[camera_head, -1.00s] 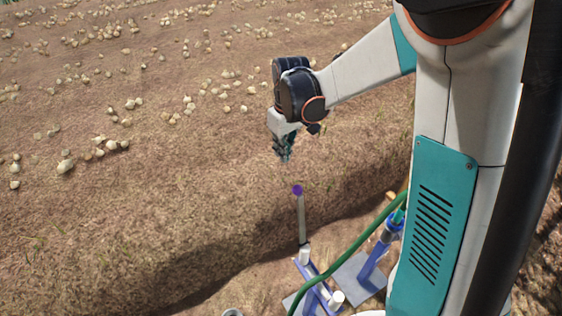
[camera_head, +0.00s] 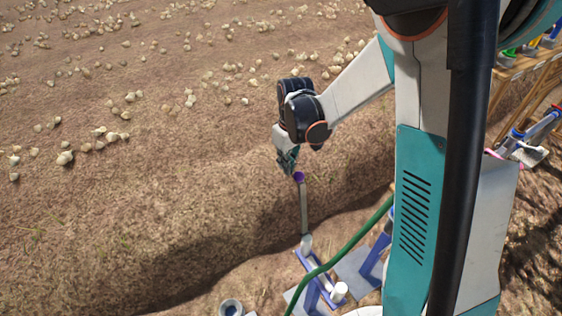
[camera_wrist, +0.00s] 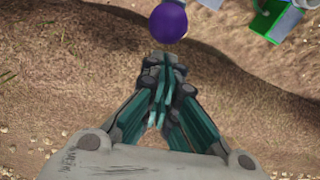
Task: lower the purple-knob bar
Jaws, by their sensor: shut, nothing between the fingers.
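The purple knob (camera_head: 298,176) tops a grey bar (camera_head: 304,210) that stands nearly upright from a white and blue base (camera_head: 318,280). In the wrist view the purple knob (camera_wrist: 168,23) is at the top centre, just beyond my fingertips. My gripper (camera_head: 287,165) is close beside the knob, at its upper left in the head view. In the wrist view my gripper (camera_wrist: 163,65) has its fingers together with nothing between them. I cannot tell whether the fingertips touch the knob.
A green hose (camera_head: 345,250) curves past the right of the bar. Another blue-jointed stand (camera_head: 372,262) is beside it. A cup-like ring (camera_head: 231,307) lies at the lower edge. A wooden rack (camera_head: 520,75) is at the upper right. Onions lie on the open soil at the left.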

